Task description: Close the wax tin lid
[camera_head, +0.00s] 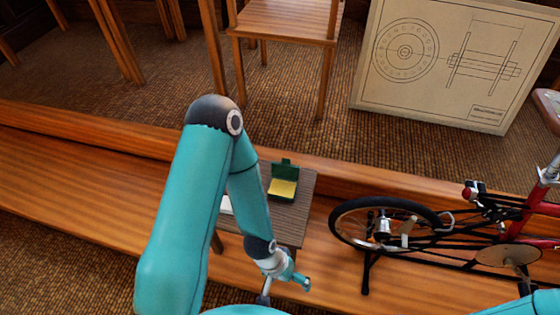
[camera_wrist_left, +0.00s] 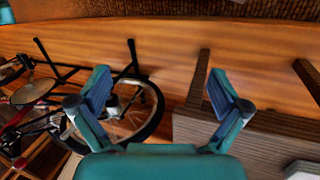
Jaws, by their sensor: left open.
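The wax tin (camera_head: 283,188) is a small dark green box with yellow wax inside. It sits on the small grey-brown table (camera_head: 308,190) in the head view. Its green lid (camera_head: 287,163) stands raised at the far side, so the tin is open. My left gripper (camera_head: 294,284) is in front of the table's near end, nearer to me than the tin and apart from it. In the wrist view the left gripper (camera_wrist_left: 160,86) has its fingers wide apart with nothing between them. The tin does not show in the wrist view. My right gripper is not in view.
A red bicycle (camera_head: 520,232) with a black wheel stands right of the table. A white object (camera_head: 226,205) lies on the table's left, partly behind my left arm. A wooden chair (camera_head: 283,22) and a drawing board (camera_head: 447,60) are behind.

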